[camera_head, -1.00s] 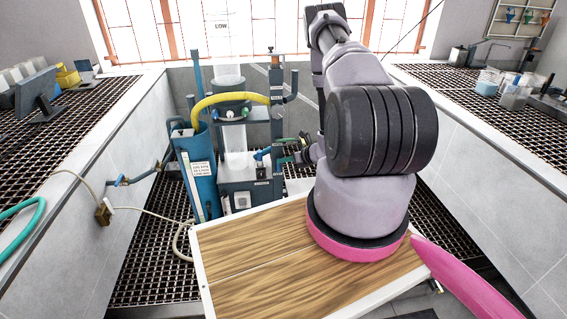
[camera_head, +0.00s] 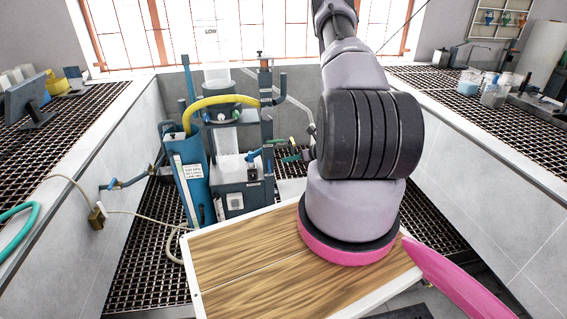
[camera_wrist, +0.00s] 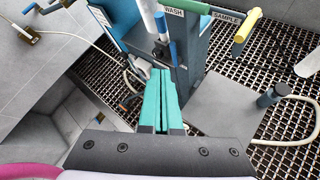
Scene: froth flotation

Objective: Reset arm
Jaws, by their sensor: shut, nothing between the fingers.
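My gripper (camera_wrist: 161,76) shows in the wrist view as two teal fingers pressed side by side, shut and empty. Beyond the fingertips is the flotation machine, with a dark upright (camera_wrist: 187,60) and a plate labelled WASH and SAMPLE (camera_wrist: 208,14). I cannot tell how far the fingertips are from it. In the head view my arm (camera_head: 350,160) rises at the right of centre and bends upward. The flotation machine (camera_head: 232,170) stands left of it, with a blue tank (camera_head: 188,180) and a yellow hose (camera_head: 222,100).
A wooden board (camera_head: 250,265) with a white rim lies in front. Grated benches stand left (camera_head: 60,125) and right (camera_head: 480,105). A monitor (camera_head: 28,105) is on the left one, containers (camera_head: 490,90) on the right. A cable (camera_head: 140,215) hangs from the left wall.

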